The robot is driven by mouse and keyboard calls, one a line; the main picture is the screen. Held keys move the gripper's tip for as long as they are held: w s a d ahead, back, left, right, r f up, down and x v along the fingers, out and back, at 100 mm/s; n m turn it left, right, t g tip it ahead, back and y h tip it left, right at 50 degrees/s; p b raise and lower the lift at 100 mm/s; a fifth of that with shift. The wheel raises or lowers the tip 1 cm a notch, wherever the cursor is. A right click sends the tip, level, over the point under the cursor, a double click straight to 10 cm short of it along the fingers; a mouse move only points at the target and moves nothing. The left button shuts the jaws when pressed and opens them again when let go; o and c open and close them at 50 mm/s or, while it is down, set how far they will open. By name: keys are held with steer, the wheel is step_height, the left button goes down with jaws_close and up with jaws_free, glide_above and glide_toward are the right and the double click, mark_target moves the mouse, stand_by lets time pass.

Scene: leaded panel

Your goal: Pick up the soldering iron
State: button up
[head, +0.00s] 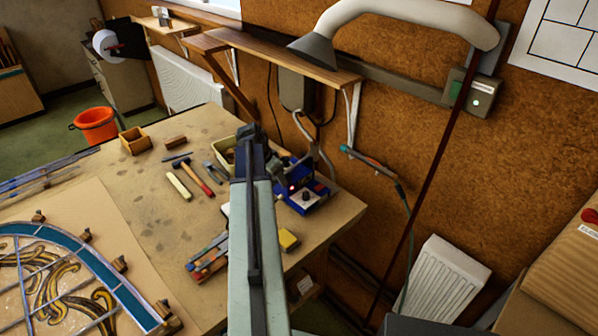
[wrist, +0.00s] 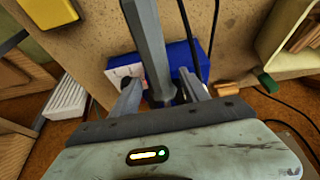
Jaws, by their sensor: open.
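A long grey handle, which looks like the soldering iron (wrist: 149,45), stands between my gripper's fingers in the wrist view. My gripper (wrist: 160,88) is open, with one finger on each side of it; I cannot tell whether either touches. The blue soldering station (wrist: 183,58) lies behind the handle. In the head view the blue station (head: 309,201) sits at the bench's right end. My arm hides part of that area there, and I cannot clearly make out the iron or fingertips.
The workbench (head: 150,213) carries hand tools, including a red-handled hammer (head: 196,178), and a yellow block (head: 289,239). A leaded panel (head: 96,270) lies at front left. A grey extraction hose (head: 400,18) and a shelf (head: 280,60) overhang the back. Dark cables (wrist: 190,40) run beside the handle.

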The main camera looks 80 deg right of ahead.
steer(key=shift+x, duration=0.95)
steer(key=shift+w+a+r, duration=0.1)
steer(key=shift+r, duration=0.1)
jaws_close()
